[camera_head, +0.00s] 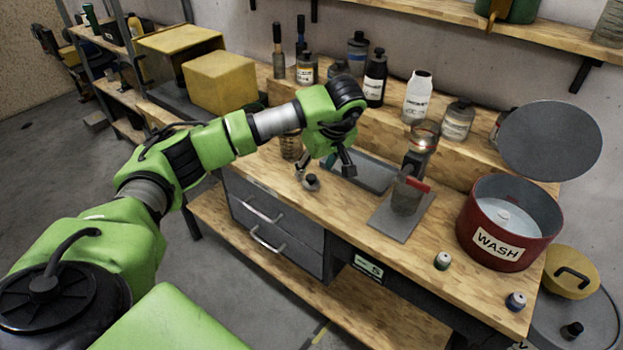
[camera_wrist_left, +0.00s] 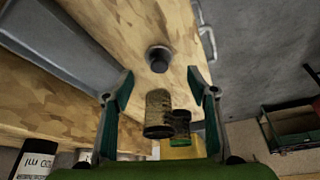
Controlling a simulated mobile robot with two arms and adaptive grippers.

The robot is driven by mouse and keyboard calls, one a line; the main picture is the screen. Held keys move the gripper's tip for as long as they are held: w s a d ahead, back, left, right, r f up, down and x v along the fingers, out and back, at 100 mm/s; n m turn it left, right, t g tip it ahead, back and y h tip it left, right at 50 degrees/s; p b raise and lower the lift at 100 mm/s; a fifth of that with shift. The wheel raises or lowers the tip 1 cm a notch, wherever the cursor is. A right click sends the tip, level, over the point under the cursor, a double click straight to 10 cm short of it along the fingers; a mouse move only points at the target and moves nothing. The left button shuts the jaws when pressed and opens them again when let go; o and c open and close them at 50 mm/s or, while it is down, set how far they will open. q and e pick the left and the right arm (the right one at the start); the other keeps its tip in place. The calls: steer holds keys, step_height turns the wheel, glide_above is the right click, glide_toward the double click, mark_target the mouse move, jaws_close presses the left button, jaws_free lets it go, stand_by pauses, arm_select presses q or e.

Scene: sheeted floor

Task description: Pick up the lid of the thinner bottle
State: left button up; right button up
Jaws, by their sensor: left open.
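A small round grey lid (camera_head: 311,182) with a dark top lies on the wooden bench near its front edge. In the left wrist view the lid (camera_wrist_left: 158,57) shows between and beyond my fingertips, clear of both. My left gripper (camera_head: 324,168) is open and empty just above the lid, pointing down; its two fingers also frame the left wrist view (camera_wrist_left: 160,82). Several bottles stand on the raised back ledge, among them a black one (camera_head: 375,80) and a white one (camera_head: 417,97). I cannot read which is the thinner bottle. My right gripper is not in view.
A brownish jar (camera_head: 291,147) stands close behind my left gripper. A shallow grey tray (camera_head: 372,175) lies to its right, then a plate (camera_head: 400,222) holding a dark container. A red WASH tub (camera_head: 510,222) and two small capped jars stand farther right.

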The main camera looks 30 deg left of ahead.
mark_target(312, 178)
arm_select(q)
steer(key=shift+w+a+f, duration=0.1)
steer(key=shift+f, duration=0.15)
steer(key=p+x, duration=0.2)
steer(key=x, duration=0.2)
steer(key=shift+f, duration=0.1)
steer(key=shift+a+f, duration=0.1)
steer(key=shift+f, duration=0.2)
steer(key=shift+w, duration=0.1)
steer(key=c, duration=0.9)
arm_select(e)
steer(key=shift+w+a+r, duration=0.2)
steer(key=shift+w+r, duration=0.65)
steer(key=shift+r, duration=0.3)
